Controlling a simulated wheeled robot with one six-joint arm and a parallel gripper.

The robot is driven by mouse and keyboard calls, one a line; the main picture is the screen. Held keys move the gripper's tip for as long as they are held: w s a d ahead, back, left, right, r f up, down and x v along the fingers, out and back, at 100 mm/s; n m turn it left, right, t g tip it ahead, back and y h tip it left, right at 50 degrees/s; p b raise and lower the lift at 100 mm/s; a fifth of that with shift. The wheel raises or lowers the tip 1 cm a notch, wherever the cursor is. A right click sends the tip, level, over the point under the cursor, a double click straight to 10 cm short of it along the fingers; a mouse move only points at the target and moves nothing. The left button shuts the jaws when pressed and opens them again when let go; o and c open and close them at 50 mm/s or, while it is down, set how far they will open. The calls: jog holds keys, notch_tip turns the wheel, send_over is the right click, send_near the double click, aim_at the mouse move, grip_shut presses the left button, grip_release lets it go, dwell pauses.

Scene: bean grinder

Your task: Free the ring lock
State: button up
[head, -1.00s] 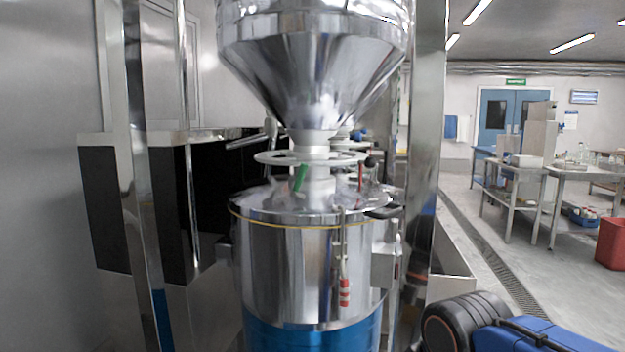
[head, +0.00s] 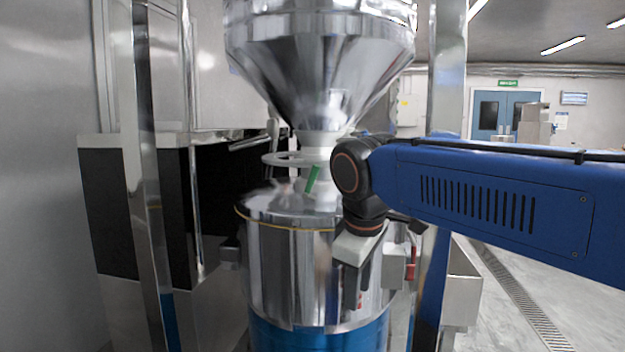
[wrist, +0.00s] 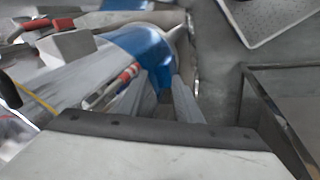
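A steel drum (head: 285,265) with a blue lower band stands below the funnel. A yellow line runs around its lid edge. A latch with a red and white striped handle (wrist: 127,74) hangs on the drum's front; in the head view my gripper mostly hides it. A second red handle (wrist: 50,24) lies by a grey box (head: 393,266) on the drum's right side. Which part is the ring lock is not clear. My gripper (head: 351,303) points down in front of the drum. In the wrist view its fingers (wrist: 164,90) are apart and empty, right beside the striped handle.
A steel funnel (head: 320,60) and a pale ring wheel (head: 282,159) sit above the drum, with a green tag (head: 312,179) beneath. Steel posts (head: 140,160) stand at the left. A floor drain (head: 515,300) runs through clear floor at the right.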

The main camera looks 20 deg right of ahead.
aim_at(313, 178)
jog(key=w+a+r+n+g+h, duration=0.1)
jog(key=w+a+r+n+h, duration=0.1)
jog(key=w+a+r+n, duration=0.6)
jog(key=w+a+r+n+h, duration=0.1)
jog(key=w+a+r+n, duration=0.1)
jog(key=w+a+r, duration=0.75)
jog(key=d, duration=0.4)
jog(key=w+d+r, duration=0.1)
jog(key=d, duration=0.4)
jog(key=d+r, duration=0.1)
jog(key=d, duration=0.3)
jog(key=shift+w+d+r, duration=0.15)
jog(key=shift+d+r, duration=0.05)
jog(key=shift+d, duration=0.15)
jog(key=shift+x, duration=0.95)
jog(key=shift+w+d+f, duration=0.1)
jog(key=shift+d+f, duration=0.1)
jog(key=shift+f, duration=0.3)
grip_shut()
